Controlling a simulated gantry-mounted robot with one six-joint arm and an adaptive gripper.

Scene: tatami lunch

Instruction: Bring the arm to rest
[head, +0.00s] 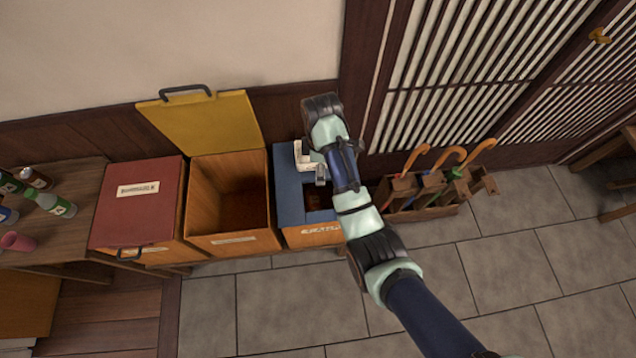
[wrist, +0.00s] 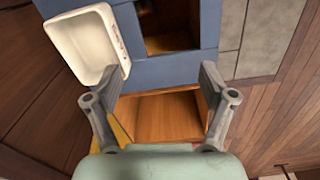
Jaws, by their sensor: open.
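My gripper (head: 321,174) is above the blue-topped bin in the head view, at the end of my arm, which reaches in from the lower right. In the wrist view my gripper (wrist: 160,72) has its two fingers spread apart with nothing between them. A white tray-like container (head: 302,158) is at the blue bin's top, close beside my gripper. It also shows in the wrist view (wrist: 84,48), left of the fingers. I cannot tell whether a finger touches it. My arm hides part of the blue bin.
The blue-topped bin (head: 287,190) has an opening. Left of it are an open bin (head: 228,238) with a raised yellow lid (head: 205,122) and a red-lidded bin (head: 137,205). An umbrella stand (head: 420,212) is at the right. Tiled floor is clear in front.

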